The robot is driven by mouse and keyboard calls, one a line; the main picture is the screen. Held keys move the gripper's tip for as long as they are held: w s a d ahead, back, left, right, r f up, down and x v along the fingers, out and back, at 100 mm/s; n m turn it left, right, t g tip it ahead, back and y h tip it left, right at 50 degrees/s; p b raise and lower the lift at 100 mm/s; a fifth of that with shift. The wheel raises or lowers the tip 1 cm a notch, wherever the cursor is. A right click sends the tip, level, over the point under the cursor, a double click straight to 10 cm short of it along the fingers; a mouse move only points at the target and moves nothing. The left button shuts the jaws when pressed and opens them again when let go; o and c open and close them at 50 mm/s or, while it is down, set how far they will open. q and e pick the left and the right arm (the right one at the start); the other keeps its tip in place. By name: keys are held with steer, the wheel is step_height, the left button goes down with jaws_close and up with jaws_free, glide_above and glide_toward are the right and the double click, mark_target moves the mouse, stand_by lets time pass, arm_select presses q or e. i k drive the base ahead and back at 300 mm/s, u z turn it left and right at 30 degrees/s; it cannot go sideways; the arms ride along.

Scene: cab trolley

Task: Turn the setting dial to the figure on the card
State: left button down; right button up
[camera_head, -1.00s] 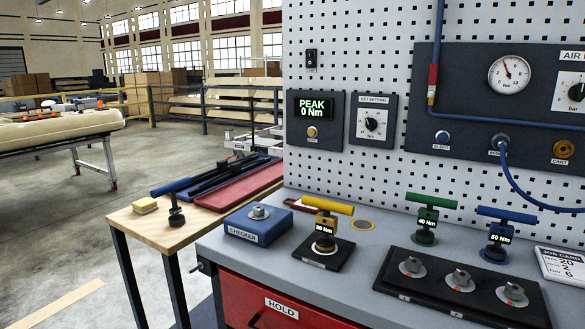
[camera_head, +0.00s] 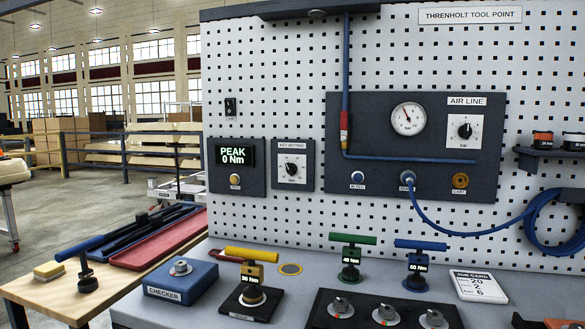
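The dial labelled KEY SETTING (camera_head: 292,169) is a dark knob on a white face, on a dark plate fixed to the pegboard. Its figures are too small to read. A second dark knob, the AIR LINE dial (camera_head: 465,131), sits on the larger dark panel to the right. The job card (camera_head: 480,286) lies tilted on the bench at the right and shows 20, 2 and 6, with small row labels that I cannot read. Neither of my grippers is in view.
A PEAK 0 Nm display (camera_head: 235,156) is left of the key dial. A gauge (camera_head: 408,118) and blue hose (camera_head: 450,230) are on the air panel. Yellow, green and blue T-handled keys (camera_head: 252,272) stand on the bench below, beside the blue CHECKER box (camera_head: 181,282).

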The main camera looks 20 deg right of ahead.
mark_target(291, 169)
steer(key=z, duration=1.65)
steer(key=i, duration=0.35)
